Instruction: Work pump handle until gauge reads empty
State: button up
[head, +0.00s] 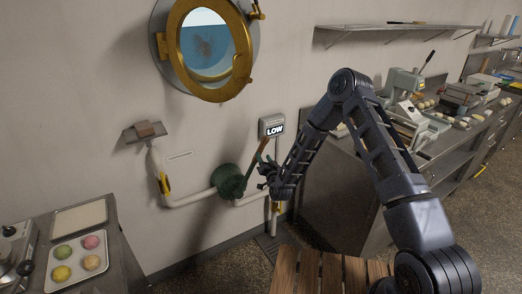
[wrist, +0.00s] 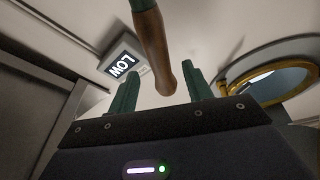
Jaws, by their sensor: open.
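The green pump body (head: 229,181) sits on a white pipe low on the wall. Its handle (head: 257,157) rises to the right, with a wooden grip. In the wrist view the wooden handle (wrist: 153,52) hangs down between the two green fingers of my gripper (wrist: 160,92), with space visible on both sides. My gripper is open around it and not closed on it. In the head view my gripper (head: 267,174) is beside the handle.
A brass porthole (head: 211,50) is above the pump. A tray of colored buns (head: 77,262) sits on the left counter. A metal counter (head: 345,185) stands at the right, and a slatted wooden surface (head: 318,275) is in front.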

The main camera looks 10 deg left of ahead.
aim_at(261, 151)
jog(key=s+r+m+h, duration=0.2)
jog(key=s+m+h, duration=0.1)
jog(key=s+h, duration=0.3)
jog(key=shift+h, duration=0.4)
jog(key=x, duration=1.1)
jog(key=shift+w, duration=0.35)
jog(key=shift+c, duration=0.4)
grip_shut()
